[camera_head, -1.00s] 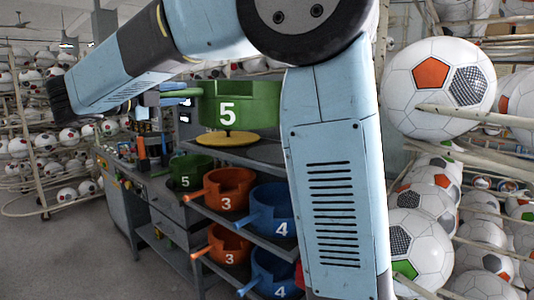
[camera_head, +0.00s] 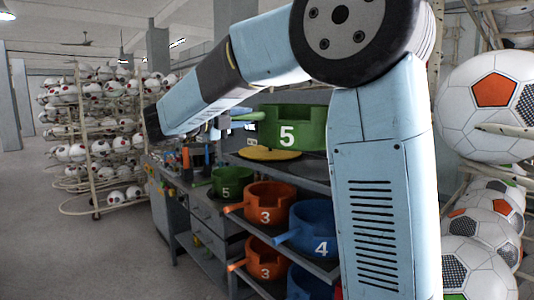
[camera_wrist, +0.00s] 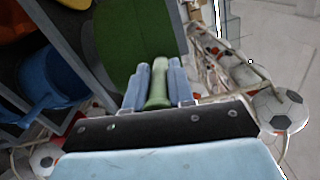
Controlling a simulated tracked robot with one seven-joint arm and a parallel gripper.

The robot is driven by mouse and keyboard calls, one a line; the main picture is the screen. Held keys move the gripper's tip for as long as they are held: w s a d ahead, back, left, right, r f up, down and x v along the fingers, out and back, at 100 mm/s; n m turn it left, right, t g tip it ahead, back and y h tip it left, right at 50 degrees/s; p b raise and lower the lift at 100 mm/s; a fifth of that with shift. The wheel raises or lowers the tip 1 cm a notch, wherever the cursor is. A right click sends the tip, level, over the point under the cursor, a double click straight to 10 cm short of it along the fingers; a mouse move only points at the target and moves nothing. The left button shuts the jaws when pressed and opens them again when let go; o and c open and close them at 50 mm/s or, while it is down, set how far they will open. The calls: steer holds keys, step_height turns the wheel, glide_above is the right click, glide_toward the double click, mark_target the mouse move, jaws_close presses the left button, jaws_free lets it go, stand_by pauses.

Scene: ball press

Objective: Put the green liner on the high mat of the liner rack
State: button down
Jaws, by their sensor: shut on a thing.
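The green liner marked 5 (camera_head: 290,131) is at the top level of the liner rack. In the wrist view, its green body (camera_wrist: 130,40) fills the upper middle. My gripper (camera_wrist: 157,72) is shut on its green handle. In the head view, my gripper (camera_head: 229,122) shows only in part, left of the liner. A round yellow mat (camera_head: 262,155) lies on the top shelf, partly behind the liner's lower left. I cannot tell whether the liner touches the shelf.
Below stand orange liners marked 3 (camera_head: 267,203), a blue liner marked 4 (camera_head: 314,232) and another green liner marked 5 (camera_head: 228,184). A rack of footballs (camera_head: 480,200) stands close on the right. Open floor (camera_head: 100,240) lies at the left.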

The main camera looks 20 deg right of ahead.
mark_target(261, 134)
steer(key=w+d+f, duration=0.2)
steer(key=d+f, duration=0.1)
steer(key=w+d+f, duration=0.1)
steer(key=d+f, duration=0.1)
steer(key=shift+w+d+f, duration=0.1)
steer(key=shift+d+f, duration=0.15)
steer(key=f, duration=0.2)
steer(key=d+f, duration=0.1)
steer(key=f, duration=0.1)
steer(key=shift+w+d, duration=0.1)
steer(key=shift+w, duration=0.3)
steer(key=shift+f, duration=0.4)
steer(key=c, duration=1)
jaws_free()
steer(key=shift+o, duration=0.2)
